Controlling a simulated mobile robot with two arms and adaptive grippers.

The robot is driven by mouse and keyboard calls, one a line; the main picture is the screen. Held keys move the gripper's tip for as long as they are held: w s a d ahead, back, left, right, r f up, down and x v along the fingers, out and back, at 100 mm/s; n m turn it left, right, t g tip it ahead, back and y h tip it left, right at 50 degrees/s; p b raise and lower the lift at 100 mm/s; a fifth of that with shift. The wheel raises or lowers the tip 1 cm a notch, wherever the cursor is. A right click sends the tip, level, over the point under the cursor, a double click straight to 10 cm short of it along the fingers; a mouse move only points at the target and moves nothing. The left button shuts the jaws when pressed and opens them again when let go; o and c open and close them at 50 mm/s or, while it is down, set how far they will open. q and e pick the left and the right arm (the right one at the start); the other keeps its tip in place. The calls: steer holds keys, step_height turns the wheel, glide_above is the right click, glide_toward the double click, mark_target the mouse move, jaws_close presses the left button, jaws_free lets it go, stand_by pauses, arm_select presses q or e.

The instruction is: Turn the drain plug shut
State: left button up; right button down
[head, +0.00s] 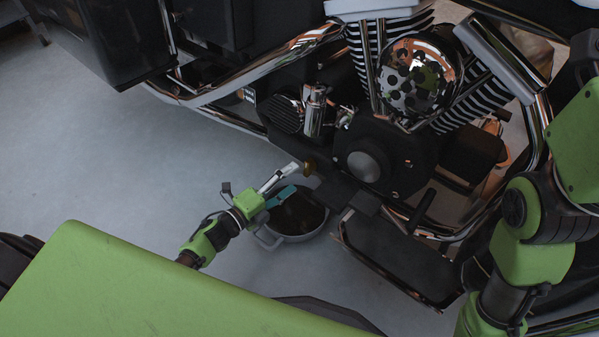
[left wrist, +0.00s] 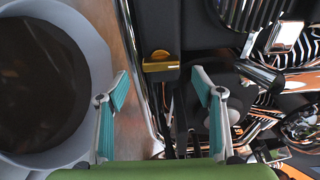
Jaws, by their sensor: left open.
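The drain plug (head: 309,168) is a small brass piece low on the motorcycle's engine, partly hidden by my gripper in the head view. In the left wrist view the drain plug (left wrist: 160,64) shows a raised brass grip above a flat brass block. My left gripper (head: 287,179) points at it from the left. In the left wrist view the left gripper (left wrist: 160,82) has its teal-padded fingers spread, one on each side of the plug's line. The fingers look apart from the plug. My right arm shows at the right of the head view, but its gripper does not.
A grey drain pan (head: 272,241) holding dark liquid stands on the floor under my left gripper; its rim fills the left of the wrist view (left wrist: 98,60). Chrome frame tubes (head: 262,65) and the black engine (head: 410,150) crowd close around. The floor at left is clear.

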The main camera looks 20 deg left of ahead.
arm_select(q)
steer(key=v, duration=0.6)
steer(key=shift+s, duration=0.3)
steer(key=shift+a, duration=0.1)
